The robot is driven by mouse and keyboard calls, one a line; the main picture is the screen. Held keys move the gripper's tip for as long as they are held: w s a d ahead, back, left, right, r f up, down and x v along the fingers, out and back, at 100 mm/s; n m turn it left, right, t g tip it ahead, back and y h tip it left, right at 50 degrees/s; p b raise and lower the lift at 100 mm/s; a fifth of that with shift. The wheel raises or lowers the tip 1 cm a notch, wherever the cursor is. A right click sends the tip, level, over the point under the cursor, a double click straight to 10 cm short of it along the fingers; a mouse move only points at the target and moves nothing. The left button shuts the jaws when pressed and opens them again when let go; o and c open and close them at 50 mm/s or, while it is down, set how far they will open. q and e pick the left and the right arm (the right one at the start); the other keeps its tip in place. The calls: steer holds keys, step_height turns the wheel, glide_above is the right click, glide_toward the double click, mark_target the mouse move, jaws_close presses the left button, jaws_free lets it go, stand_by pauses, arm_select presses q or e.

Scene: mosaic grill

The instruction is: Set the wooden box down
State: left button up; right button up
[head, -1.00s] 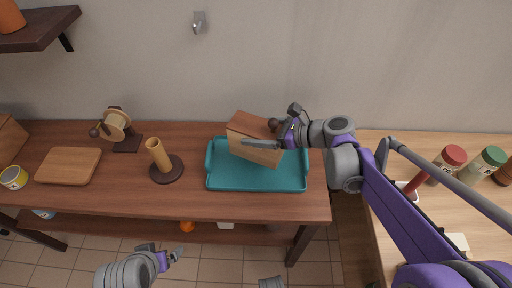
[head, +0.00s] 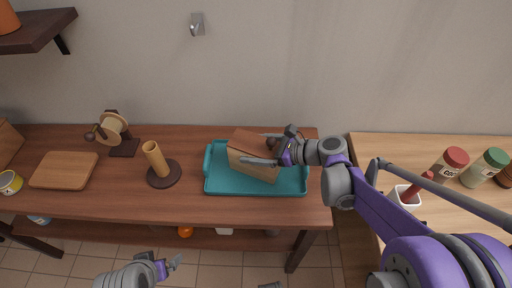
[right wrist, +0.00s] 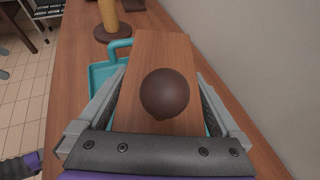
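The wooden box (head: 252,162) is a brown block with a dark round knob, tilted over the teal tray (head: 213,182) in the head view. My right gripper (head: 256,152) comes from the right and has its fingers on both sides of the box. In the right wrist view the box (right wrist: 160,52) lies between the fingertips (right wrist: 160,78), with the knob (right wrist: 168,94) facing the camera. Whether the box's lower edge touches the tray is hard to tell. My left gripper (head: 174,264) is low in front of the table, away from the box; its finger opening is unclear.
On the brown table (head: 222,208) stand an upright wooden tube on a dark base (head: 158,164), a spool stand (head: 113,130) and a cutting board (head: 65,170). A lighter counter (head: 400,147) at right holds bottles (head: 449,164). The wall is close behind the tray.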

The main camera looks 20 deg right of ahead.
steer(key=shift+d+r, duration=0.1)
steer(key=shift+r, duration=0.1)
steer(key=p+v, duration=0.1)
steer(key=v, duration=1)
steer(key=shift+s+d+r, duration=0.1)
steer(key=shift+s+d, duration=0.15)
steer(key=shift+d, duration=0.05)
